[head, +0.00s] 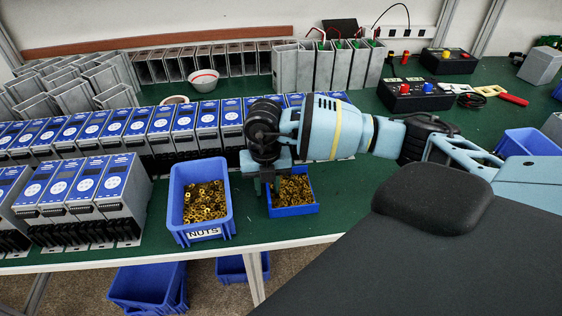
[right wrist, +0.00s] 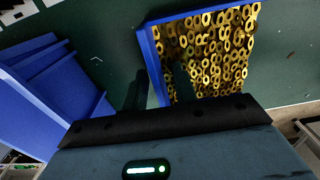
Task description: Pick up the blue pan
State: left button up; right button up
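The blue pan (head: 294,211) is a small shallow tray of brass-coloured rings on the green bench near its front edge. It also shows in the right wrist view (right wrist: 151,60), with its blue wall on the left. My right gripper (head: 267,187) points down at the pan's left side. In the right wrist view its fingers (right wrist: 158,88) are apart, one outside the left wall and one over the rings, with the wall between them. I cannot tell whether they touch the wall. The gripper hides part of the pan in the head view. My left gripper is not in view.
A deeper blue bin labelled NUTS (head: 180,214) stands just left of the pan. Rows of blue-fronted grey units (head: 205,125) stand behind and left. Black boxes with coloured knobs (head: 416,94) are at the back right. Bare green bench (head: 340,190) lies right of the pan.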

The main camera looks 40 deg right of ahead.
grip_shut()
jog(key=shift+r, duration=0.1)
jog(key=shift+r, duration=1.65)
jog(key=s+a, duration=0.2)
jog(key=s, duration=0.5)
jog(key=s+a+r, duration=0.1)
jog(key=s+a, duration=0.2)
jog(key=s, duration=0.5)
jog(key=shift+s+r, duration=0.15)
jog(key=shift+r, duration=0.1)
